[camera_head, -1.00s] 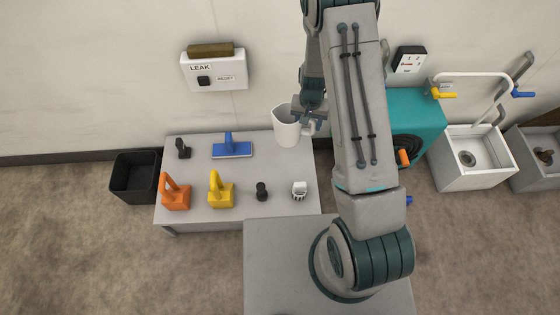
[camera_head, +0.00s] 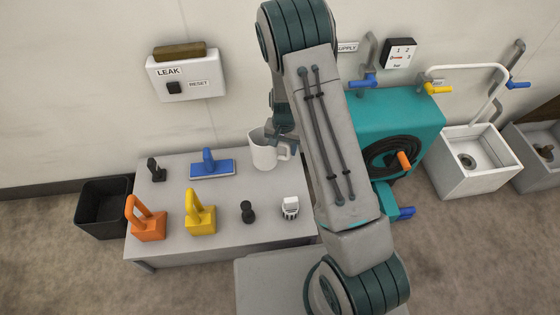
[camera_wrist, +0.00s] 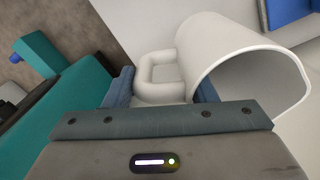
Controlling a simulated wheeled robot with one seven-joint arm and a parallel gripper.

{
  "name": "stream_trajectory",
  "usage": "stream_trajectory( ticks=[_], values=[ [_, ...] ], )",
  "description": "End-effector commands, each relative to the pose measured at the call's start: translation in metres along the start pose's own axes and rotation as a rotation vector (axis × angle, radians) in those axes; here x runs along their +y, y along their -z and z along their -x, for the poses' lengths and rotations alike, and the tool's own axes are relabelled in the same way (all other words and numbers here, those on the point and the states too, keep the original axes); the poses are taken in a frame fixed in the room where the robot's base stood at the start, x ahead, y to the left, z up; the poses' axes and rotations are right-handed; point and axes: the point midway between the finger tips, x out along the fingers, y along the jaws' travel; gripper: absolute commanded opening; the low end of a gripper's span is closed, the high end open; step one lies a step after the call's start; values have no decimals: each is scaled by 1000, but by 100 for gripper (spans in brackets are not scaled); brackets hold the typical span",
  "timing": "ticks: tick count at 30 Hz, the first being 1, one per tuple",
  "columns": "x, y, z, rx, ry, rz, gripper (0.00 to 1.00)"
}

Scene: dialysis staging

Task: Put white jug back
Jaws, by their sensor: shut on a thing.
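The white jug (camera_head: 264,152) is at the back right of the grey table (camera_head: 215,230), seen over its far right corner. My gripper (camera_head: 281,140) is shut on the jug's handle, at the jug's right side. In the wrist view the jug (camera_wrist: 235,52) looks pale, with its open mouth toward the lower right, and its looped handle (camera_wrist: 160,75) lies between my gripper's blue-grey fingers (camera_wrist: 165,90). The jug looks roughly upright in the head view. I cannot tell whether its base touches the table.
On the table are a blue-handled tool (camera_head: 211,167), an orange handled block (camera_head: 146,220), a yellow one (camera_head: 200,215), small black items (camera_head: 248,212) and a small white item (camera_head: 290,207). A teal machine (camera_head: 398,125) stands right. A black bin (camera_head: 104,208) stands left.

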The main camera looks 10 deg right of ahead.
Motion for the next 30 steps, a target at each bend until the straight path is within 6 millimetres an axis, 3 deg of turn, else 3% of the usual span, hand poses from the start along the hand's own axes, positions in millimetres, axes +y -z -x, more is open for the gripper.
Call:
stream_trajectory(
  ticks=[1,12,23,24,26,30],
  values=[
    [0,0,-12,-1,0,-1,5],
    [0,0,-54,0,0,0,5],
    [0,0,-56,1,1,0,5],
    [0,0,-55,1,1,0,60],
    [0,0,-55,1,1,0,73],
    [0,0,-55,1,1,0,73]
  ],
)
